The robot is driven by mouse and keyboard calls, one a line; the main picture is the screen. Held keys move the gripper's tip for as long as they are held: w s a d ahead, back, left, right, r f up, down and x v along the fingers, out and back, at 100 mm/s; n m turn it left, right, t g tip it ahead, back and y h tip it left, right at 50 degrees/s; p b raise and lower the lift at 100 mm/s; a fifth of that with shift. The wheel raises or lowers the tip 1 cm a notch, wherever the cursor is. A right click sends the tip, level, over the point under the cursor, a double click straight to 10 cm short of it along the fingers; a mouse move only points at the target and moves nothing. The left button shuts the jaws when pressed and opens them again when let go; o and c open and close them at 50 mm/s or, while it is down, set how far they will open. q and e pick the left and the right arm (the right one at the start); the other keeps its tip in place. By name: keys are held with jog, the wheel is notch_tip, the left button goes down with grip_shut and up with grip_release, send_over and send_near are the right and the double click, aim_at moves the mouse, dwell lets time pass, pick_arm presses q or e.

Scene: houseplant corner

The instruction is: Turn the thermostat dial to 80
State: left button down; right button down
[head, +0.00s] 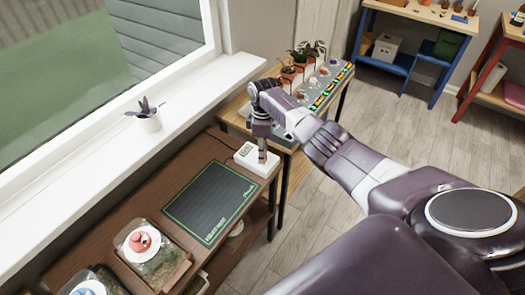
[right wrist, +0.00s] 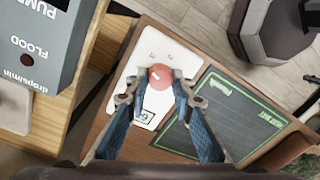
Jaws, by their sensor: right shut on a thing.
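The thermostat (head: 243,156) is a white box at the far right corner of the brown bench, beside the dark mat. My right gripper (head: 262,157) points down over the thermostat. In the right wrist view my right gripper (right wrist: 159,88) has its fingertips on both sides of the red dial, shut on it. The dial is hidden in the head view. My left gripper is not in view.
A dark green-edged heat mat (head: 212,200) lies beside the thermostat. Lidded boxes, one with a red knob (head: 142,241), stand nearer. A potted plant (head: 146,120) sits on the windowsill. A grey panel marked PUMP and FLOOD (right wrist: 45,40) stands close to the gripper.

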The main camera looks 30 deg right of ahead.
jog(key=m+p, duration=0.1)
jog(key=m, duration=0.2)
jog(key=m+p, duration=0.1)
jog(key=m, duration=0.2)
jog(key=shift+r+m, duration=0.2)
jog(key=shift+m, duration=0.1)
jog(key=m+p, duration=0.1)
jog(key=m, duration=0.2)
jog(key=shift+w+d+m+p, duration=0.1)
jog(key=shift+m+p, duration=0.2)
jog(key=shift+p, duration=0.1)
jog(key=m+p, duration=0.1)
jog(key=m, duration=0.2)
jog(key=shift+m+t, duration=0.3)
jog(key=m+p, duration=0.1)
jog(key=m, duration=0.4)
jog(key=shift+p, duration=0.35)
jog(key=m+p, duration=0.1)
jog(key=m, duration=0.4)
jog(key=shift+d, duration=0.1)
jog(key=c, duration=1.7)
grip_release()
jog(key=shift+o, duration=0.2)
jog(key=shift+f, duration=0.1)
